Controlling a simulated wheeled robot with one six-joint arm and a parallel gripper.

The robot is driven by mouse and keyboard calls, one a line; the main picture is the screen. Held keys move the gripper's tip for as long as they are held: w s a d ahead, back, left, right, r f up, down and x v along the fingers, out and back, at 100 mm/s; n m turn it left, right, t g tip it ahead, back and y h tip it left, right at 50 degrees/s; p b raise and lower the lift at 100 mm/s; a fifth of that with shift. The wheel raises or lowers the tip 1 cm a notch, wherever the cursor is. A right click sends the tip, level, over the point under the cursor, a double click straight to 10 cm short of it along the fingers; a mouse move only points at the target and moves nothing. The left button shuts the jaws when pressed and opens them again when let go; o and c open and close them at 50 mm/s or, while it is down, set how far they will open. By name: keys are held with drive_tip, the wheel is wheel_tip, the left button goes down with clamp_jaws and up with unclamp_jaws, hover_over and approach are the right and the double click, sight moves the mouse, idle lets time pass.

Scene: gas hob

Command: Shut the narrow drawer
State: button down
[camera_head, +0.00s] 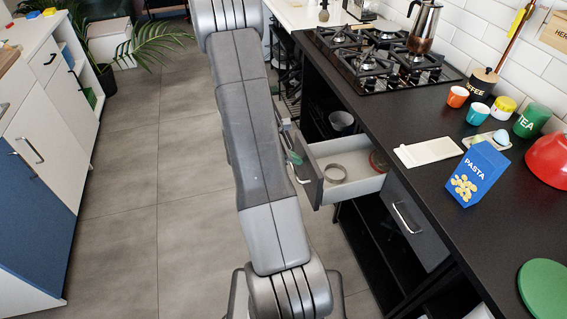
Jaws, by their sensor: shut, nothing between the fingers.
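The narrow drawer (350,193) stands pulled out from the black counter, its grey front facing the aisle.
A closed grey drawer (413,222) with a bar handle is nearer. The black countertop (405,125) above carries a gas hob (385,62), cups and a blue pasta box (478,175). White and blue cabinets (45,150) line the left; the grey floor (150,190) between is clear.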

drive_tip(key=w+d+b, duration=0.2)
drive_tip(key=w+d, duration=0.1)
drive_tip(key=d, duration=0.8)
drive_tip(key=w+d+b, duration=0.3)
drive_tip(key=w+d, duration=0.1)
drive_tip(key=d, duration=0.7)
drive_tip(key=shift+w+d, duration=0.15)
drive_tip(key=shift+d, duration=0.1)
drive_tip(key=shift+r, duration=0.15)
